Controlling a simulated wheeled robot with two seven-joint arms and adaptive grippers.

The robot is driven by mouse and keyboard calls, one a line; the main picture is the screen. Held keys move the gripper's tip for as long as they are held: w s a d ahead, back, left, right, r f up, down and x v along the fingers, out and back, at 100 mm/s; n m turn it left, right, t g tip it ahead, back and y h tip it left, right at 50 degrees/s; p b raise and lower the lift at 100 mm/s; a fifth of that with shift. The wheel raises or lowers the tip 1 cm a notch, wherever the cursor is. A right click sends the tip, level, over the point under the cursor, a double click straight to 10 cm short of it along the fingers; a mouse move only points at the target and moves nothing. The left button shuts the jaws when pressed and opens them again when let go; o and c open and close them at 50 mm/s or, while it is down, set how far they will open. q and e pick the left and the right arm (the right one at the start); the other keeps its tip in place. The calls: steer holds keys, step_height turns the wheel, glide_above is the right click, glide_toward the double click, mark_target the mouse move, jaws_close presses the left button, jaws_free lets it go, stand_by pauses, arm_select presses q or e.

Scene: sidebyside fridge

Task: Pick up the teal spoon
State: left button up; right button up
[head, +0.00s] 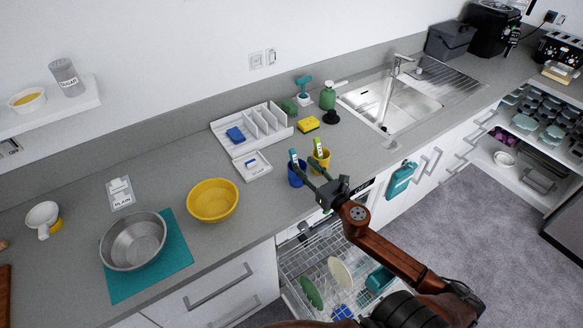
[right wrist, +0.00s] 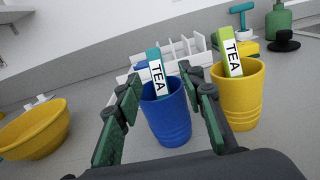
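I cannot make out a clear teal spoon. A teal strip labelled TEA (head: 293,156) stands in the blue cup (head: 296,175) on the counter. In the right wrist view the teal strip (right wrist: 155,72) leans in the blue cup (right wrist: 167,120). My right gripper (head: 314,178) is open and empty, its fingers spread to either side of the blue cup in the wrist view. I cannot tell whether they touch it. My left gripper is not in view.
A yellow cup (head: 319,159) with a green TEA strip stands close beside the blue cup. A white divided tray (head: 240,144), a yellow bowl (head: 213,201) and a steel bowl (head: 133,241) are on the counter. The open dishwasher rack (head: 322,262) lies below the counter edge.

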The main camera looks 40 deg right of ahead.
mark_target(295, 158)
steer(key=w, duration=0.6)
steer(key=shift+w+f, duration=0.2)
steer(key=shift+f, duration=0.05)
steer(key=shift+c, duration=0.7)
jaws_close()
